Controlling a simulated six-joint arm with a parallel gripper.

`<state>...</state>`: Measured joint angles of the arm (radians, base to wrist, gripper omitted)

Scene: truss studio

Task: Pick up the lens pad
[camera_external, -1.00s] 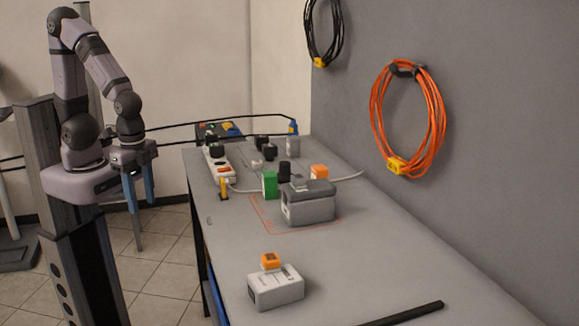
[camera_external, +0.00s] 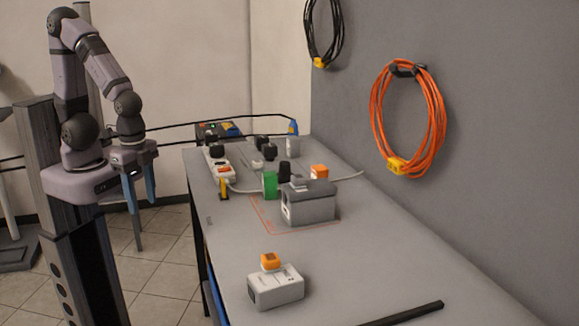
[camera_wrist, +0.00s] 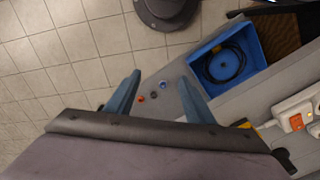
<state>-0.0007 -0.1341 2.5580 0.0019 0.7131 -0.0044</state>
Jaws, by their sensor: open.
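I cannot tell for certain which object is the lens pad; nothing in view is clearly it. My gripper (camera_external: 142,206) hangs beside the left edge of the workbench (camera_external: 370,245), over the floor side, with its blue fingers pointing down. In the wrist view my gripper (camera_wrist: 159,77) is open and empty, the two blue fingers wide apart. Small orange, dark and blue pieces (camera_wrist: 153,95) show between and below the fingers, well apart from them. A small dark flat patch (camera_external: 209,220) lies near the bench's left edge, too small to make out.
A grey case (camera_external: 309,204), green block (camera_external: 270,184), orange cube (camera_external: 319,171) and power strip (camera_external: 220,171) stand mid-bench. A white box (camera_external: 275,288) with an orange block on top stands nearer. A black bar (camera_external: 405,314) lies in front. A blue bin (camera_wrist: 258,52) holds coiled black cable.

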